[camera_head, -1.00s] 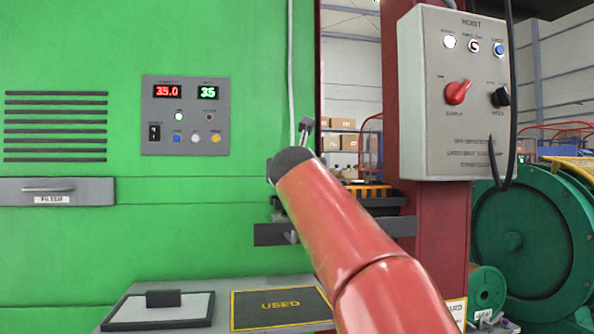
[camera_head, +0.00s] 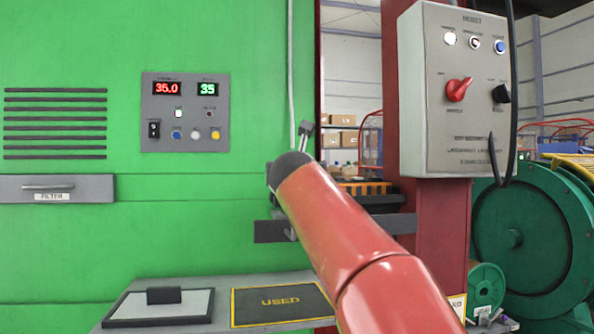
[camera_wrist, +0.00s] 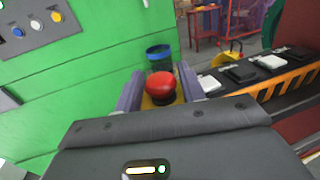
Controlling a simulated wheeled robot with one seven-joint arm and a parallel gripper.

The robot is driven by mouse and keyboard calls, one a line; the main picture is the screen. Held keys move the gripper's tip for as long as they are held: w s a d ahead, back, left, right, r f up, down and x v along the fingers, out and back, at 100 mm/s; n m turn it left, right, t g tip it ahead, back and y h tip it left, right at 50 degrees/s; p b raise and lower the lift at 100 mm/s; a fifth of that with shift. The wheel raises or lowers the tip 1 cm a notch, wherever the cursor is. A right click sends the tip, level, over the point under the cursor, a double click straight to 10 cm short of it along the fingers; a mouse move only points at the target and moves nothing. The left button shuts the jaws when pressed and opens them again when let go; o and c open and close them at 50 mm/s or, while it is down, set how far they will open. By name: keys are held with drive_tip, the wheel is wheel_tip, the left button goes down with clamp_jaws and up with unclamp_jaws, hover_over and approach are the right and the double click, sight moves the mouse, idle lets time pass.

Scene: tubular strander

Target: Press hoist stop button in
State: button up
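In the wrist view a red mushroom button (camera_wrist: 161,85) on a yellow base sits between the two purple-grey fingers of my gripper (camera_wrist: 160,90). The fingers stand apart, one on each side of it. I cannot tell whether they touch it or its base, or whether the button is pressed. In the head view my red arm hides this button and most of my gripper. The grey hoist box (camera_head: 455,120) hangs at the right, with a red rotary knob (camera_head: 458,89), a black knob (camera_head: 501,94) and a row of small round controls on top.
A green machine wall (camera_head: 80,240) with a grey control panel (camera_head: 185,112) fills the left. A black cylinder with a blue top (camera_wrist: 160,56) stands behind the red button. A rail with black and white blocks (camera_wrist: 255,72) lies to the right. A green drum (camera_head: 530,240) stands at the far right.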

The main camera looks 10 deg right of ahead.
drive_tip(key=shift+o, duration=1.1)
drive_tip(key=shift+r, duration=0.1)
drive_tip(key=b+v, duration=0.1)
drive_tip(key=v, duration=0.7)
drive_tip(key=shift+b, duration=0.3)
